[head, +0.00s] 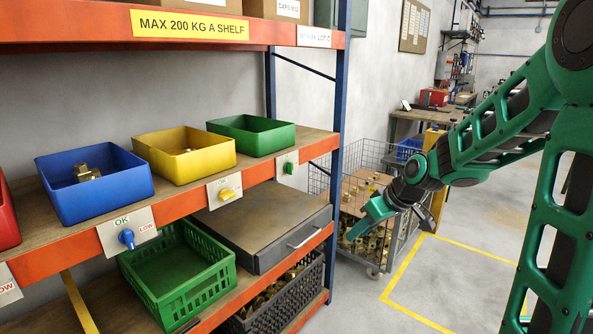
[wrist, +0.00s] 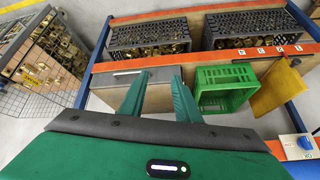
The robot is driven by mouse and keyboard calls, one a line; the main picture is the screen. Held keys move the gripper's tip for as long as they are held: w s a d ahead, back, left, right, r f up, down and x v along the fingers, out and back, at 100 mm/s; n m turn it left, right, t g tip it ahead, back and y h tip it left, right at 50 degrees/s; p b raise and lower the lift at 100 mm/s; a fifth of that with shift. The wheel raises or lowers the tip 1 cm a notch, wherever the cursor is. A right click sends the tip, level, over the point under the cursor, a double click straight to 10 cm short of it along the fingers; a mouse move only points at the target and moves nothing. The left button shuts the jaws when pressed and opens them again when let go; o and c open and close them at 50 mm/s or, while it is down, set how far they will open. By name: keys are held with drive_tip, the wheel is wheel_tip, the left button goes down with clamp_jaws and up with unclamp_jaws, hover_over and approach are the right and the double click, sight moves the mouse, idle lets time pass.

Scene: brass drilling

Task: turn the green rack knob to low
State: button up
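The green rack knob (head: 289,168) sits on a small white plate (head: 287,166) on the orange shelf edge, below the green bin (head: 251,135) in the head view. The knob looks roughly upright, but it is too small to read its setting for sure. I do not see it in the wrist view. My gripper (head: 356,231) is right of and lower than the knob in the head view, clear of the rack, in front of the wire cart. In the wrist view my gripper (wrist: 158,92) has its two green fingers apart, with nothing between them.
The blue knob (head: 126,238) and the yellow knob (head: 227,194) are on the same shelf edge further left. A blue rack post (head: 338,120) stands between the green knob and my gripper in the picture. The wire cart (head: 345,190) holds brass parts. Floor at right is free.

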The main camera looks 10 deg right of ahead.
drive_tip(key=w+a+r+n+t+y, duration=0.1)
drive_tip(key=w+a+n+t+y, duration=0.15)
drive_tip(key=w, duration=0.45)
drive_tip(key=w+a+r+n+t+y, duration=0.1)
drive_tip(key=w+a+t+y, duration=0.15)
drive_tip(key=w, duration=0.55)
drive_tip(key=t+y, duration=0.3)
drive_tip(key=t, duration=0.1)
approach(290, 168)
drive_tip(key=x, duration=0.8)
drive_tip(key=shift+w+d+r, duration=0.15)
drive_tip(key=shift+w+r, duration=0.2)
drive_tip(key=shift+w, duration=0.15)
drive_tip(key=c, duration=0.7)
drive_tip(key=shift+d, duration=0.15)
